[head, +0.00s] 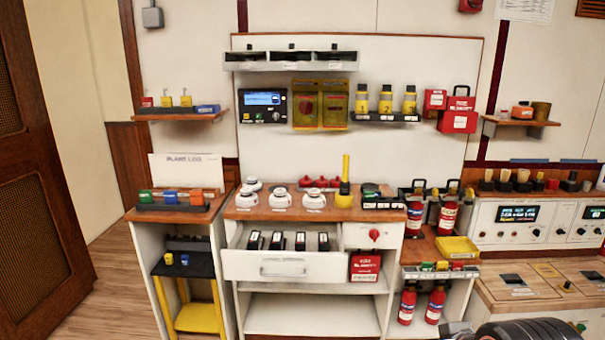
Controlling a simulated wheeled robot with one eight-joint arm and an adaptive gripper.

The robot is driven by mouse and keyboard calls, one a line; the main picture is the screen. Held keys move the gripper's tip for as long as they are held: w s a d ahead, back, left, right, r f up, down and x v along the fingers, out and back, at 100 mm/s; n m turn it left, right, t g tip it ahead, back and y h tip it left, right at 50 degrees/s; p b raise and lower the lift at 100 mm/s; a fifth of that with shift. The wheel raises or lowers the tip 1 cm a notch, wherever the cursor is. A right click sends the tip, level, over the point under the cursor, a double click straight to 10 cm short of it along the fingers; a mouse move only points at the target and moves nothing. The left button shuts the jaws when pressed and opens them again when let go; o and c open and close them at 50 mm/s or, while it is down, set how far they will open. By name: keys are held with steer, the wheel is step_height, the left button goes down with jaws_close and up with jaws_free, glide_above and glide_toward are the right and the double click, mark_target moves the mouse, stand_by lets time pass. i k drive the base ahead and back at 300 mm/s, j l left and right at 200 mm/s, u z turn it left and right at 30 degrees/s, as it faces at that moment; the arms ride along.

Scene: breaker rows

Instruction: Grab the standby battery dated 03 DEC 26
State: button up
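Several black blocks with white labels, which look like the batteries (300,242), stand in a row in the open white drawer (270,268) of the middle cabinet. The printing on their labels is too small to read, so I cannot tell which one is dated 03 DEC 26. My gripper's fingers are not visible. Only a dark, rounded part, likely of my arm, shows at the bottom right edge, well to the right of the drawer.
White round detectors (314,199) and a yellow upright tool (344,182) stand on the counter above the drawer. Red extinguishers (415,218) stand further right. Open floor (115,285) lies at left.

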mark_target(277, 242)
steer(key=i+j, duration=0.8)
steer(key=j, duration=0.15)
steer(key=i+j, duration=0.8)
steer(key=i+l+z, duration=0.1)
steer(key=z, duration=0.45)
